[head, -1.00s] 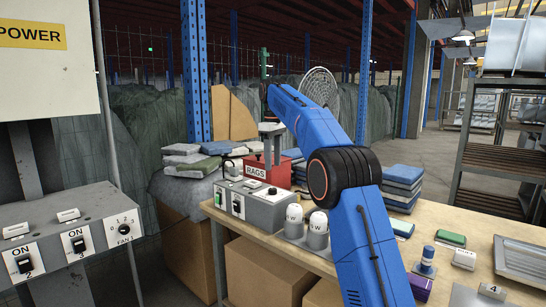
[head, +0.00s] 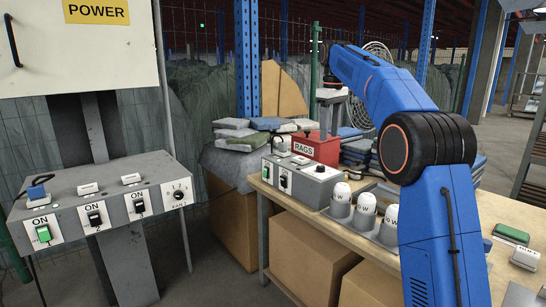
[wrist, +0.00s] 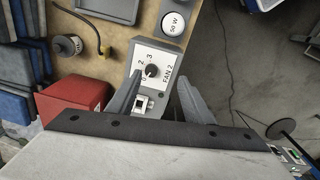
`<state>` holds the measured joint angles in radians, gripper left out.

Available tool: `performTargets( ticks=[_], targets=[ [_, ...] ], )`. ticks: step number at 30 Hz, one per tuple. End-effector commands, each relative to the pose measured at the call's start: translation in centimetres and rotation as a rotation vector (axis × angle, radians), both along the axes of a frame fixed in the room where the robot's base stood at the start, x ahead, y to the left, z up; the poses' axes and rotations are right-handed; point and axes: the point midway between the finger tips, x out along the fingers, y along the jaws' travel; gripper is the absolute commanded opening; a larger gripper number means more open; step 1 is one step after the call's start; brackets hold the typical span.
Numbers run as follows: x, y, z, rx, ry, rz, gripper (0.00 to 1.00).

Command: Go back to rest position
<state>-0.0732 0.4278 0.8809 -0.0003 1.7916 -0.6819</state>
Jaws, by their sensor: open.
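My gripper (wrist: 157,98) is open and empty in the wrist view, its two grey fingers spread apart. It points down over the grey control box, whose FAN 2 dial plate (wrist: 155,66) and small switch show between the fingers. I cannot judge the height. In the head view my blue arm (head: 400,95) reaches over the table from the lower right. Its wrist end hangs above the red rags box (head: 318,148), behind the grey control box (head: 302,182). The fingertips are hard to make out there.
A switch panel (head: 110,205) stands at the left below a POWER cabinet (head: 85,60). The wooden table (head: 370,250) holds several white-capped cylinders (head: 365,203) and folded blue cloths (head: 358,150). Cardboard boxes (head: 310,270) sit under it. A blue post (head: 247,60) stands behind.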

Motion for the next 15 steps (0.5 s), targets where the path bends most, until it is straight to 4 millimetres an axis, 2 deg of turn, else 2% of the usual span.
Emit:
performTargets(
  ticks=[1, 8, 15],
  targets=[
    [-1.4, -0.3, 0.5, 0.001, -0.009, -0.017, 0.46],
    [-6.9, -1.3, 1.3, 0.01, -0.054, -0.107, 0.46],
    [-13.2, -2.2, 0.9, 0.022, -0.097, -0.199, 0.46]
  ],
)
